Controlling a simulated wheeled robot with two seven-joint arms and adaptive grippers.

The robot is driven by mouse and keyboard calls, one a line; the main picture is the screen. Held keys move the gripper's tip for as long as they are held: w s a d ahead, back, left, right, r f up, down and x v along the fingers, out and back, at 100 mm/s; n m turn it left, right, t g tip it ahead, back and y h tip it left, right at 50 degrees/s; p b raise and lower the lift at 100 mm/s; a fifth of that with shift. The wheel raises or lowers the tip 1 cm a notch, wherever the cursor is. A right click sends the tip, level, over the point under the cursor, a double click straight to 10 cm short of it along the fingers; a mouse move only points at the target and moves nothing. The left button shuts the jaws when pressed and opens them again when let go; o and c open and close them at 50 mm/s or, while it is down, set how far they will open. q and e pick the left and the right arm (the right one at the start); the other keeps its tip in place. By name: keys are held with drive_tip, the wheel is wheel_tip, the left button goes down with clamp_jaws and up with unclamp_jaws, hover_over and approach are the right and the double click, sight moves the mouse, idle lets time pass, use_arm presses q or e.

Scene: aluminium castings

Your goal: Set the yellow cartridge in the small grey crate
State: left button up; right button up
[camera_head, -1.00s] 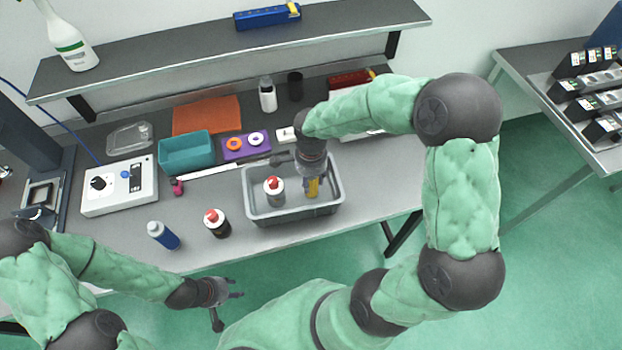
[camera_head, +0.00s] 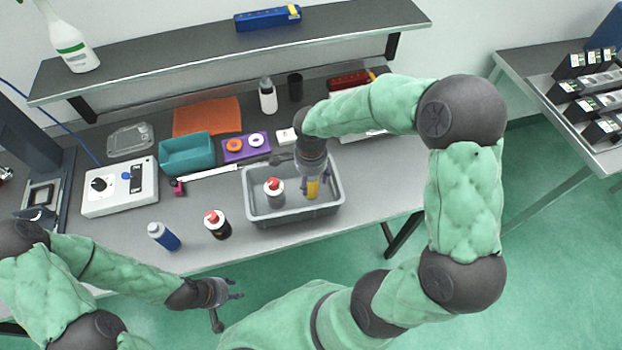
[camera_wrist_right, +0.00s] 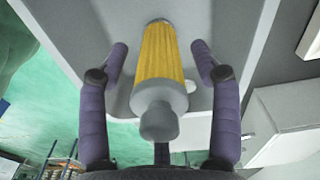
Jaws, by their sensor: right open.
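The yellow cartridge (camera_head: 312,188) stands inside the small grey crate (camera_head: 290,220), in its right part. In the right wrist view the cartridge (camera_wrist_right: 160,62) shows its yellow ribbed body and grey nozzle end between my spread fingers. My right gripper (camera_head: 314,186) is open around the cartridge, with a gap on both sides in the wrist view. The crate's light wall and floor (camera_wrist_right: 235,30) show behind it. My left gripper (camera_head: 236,290) is open and empty, in front of the table's near edge, away from the crate.
A red-capped bottle (camera_head: 274,192) stands in the crate's left part. Another red-capped dark bottle (camera_head: 217,224) and a blue bottle (camera_head: 163,236) stand left of the crate. A teal bin (camera_head: 187,153), a purple tray (camera_head: 246,147) and a white control box (camera_head: 120,188) are behind and left.

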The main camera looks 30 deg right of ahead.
wheel_tip(320, 180, up, 11)
drive_tip(key=shift+r+p, duration=0.1)
drive_tip(key=shift+p, duration=0.75)
